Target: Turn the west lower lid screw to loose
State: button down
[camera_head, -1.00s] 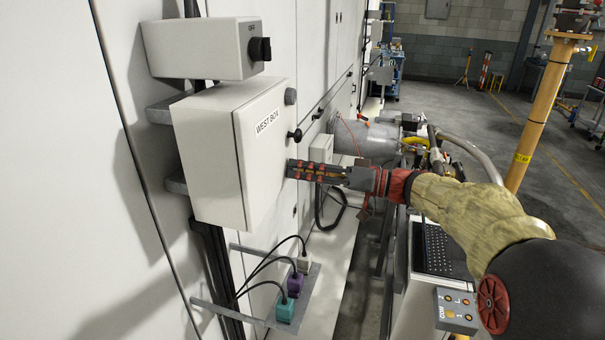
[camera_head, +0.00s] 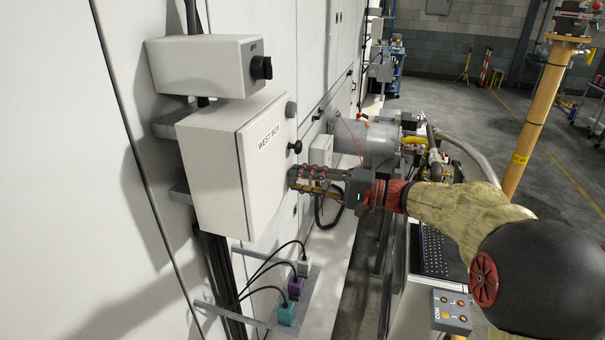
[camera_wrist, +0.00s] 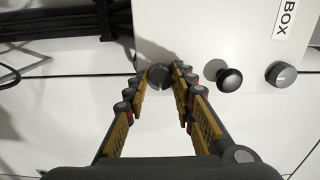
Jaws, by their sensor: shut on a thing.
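The west box (camera_head: 215,165) is a pale cabinet on the wall with a "WEST BOX" label on its lid. Its lower lid screw (camera_wrist: 158,76) is a dark round knob near the lid's lower corner, seen between my fingertips in the wrist view. My gripper (camera_head: 292,178) reaches in from the right at that corner. In the wrist view, my gripper (camera_wrist: 159,77) is shut on the screw, one finger on each side. The fingers hide the screw in the head view. Whether its slot mark has turned is too small to tell.
A black ball knob (camera_head: 295,147) sits just above my fingers, and the grey upper lid screw (camera_head: 290,109) above that. A switch box (camera_head: 205,65) with a black rotary knob is over the west box. A shelf with plugged cables (camera_head: 287,312) is below.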

jog(key=m+p, duration=1.8)
jog(key=p, duration=0.1)
dwell(0.3)
jog(key=shift+f, duration=0.1)
jog(key=c, duration=1.5)
grip_release()
jog(key=shift+o, duration=0.2)
